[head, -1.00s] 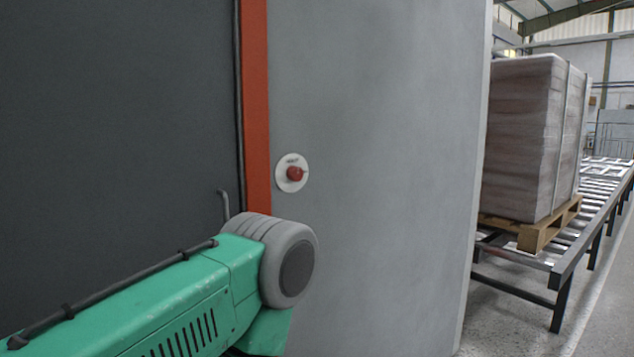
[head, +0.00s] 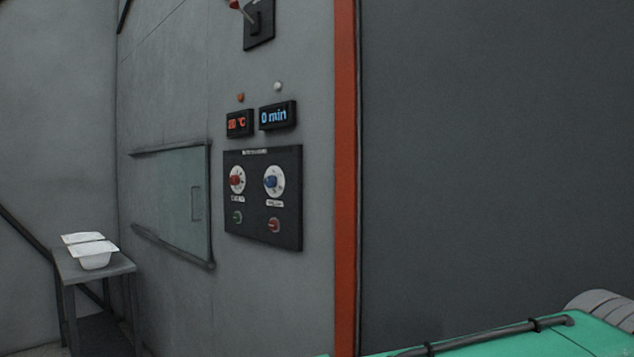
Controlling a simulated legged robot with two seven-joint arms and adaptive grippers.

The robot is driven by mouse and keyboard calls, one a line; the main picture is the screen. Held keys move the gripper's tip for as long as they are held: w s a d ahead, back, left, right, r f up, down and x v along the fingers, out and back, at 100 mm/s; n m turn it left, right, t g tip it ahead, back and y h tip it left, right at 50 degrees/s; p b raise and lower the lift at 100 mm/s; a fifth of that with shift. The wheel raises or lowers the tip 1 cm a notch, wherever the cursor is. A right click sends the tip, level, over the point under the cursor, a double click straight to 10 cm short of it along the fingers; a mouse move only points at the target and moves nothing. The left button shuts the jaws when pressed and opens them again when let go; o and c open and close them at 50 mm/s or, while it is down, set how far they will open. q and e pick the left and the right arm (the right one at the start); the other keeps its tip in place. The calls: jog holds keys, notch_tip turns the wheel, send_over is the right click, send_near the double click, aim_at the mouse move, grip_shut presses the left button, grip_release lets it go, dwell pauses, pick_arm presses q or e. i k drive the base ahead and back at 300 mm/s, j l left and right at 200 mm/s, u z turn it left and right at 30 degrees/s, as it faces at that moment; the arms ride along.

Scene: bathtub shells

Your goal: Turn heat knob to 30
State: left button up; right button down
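The red heat knob (head: 236,181) sits on a white round dial at the upper left of a dark control panel (head: 262,240) on the grey wall. The red display (head: 237,124) above it appears to read 20 °C. A blue knob (head: 271,182) is to its right, below a blue display (head: 275,116) reading 0 min. Neither of my grippers is in view.
A small table (head: 122,264) with white tub shells (head: 95,257) stands at the lower left. A framed hatch (head: 172,200) is left of the panel. An orange strip (head: 345,180) borders a large dark surface (head: 490,150) on the right.

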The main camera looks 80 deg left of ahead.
aim_at(234, 180)
jog(key=u, duration=3.05)
jog(key=i+j+z, duration=0.1)
jog(key=i+j, duration=0.05)
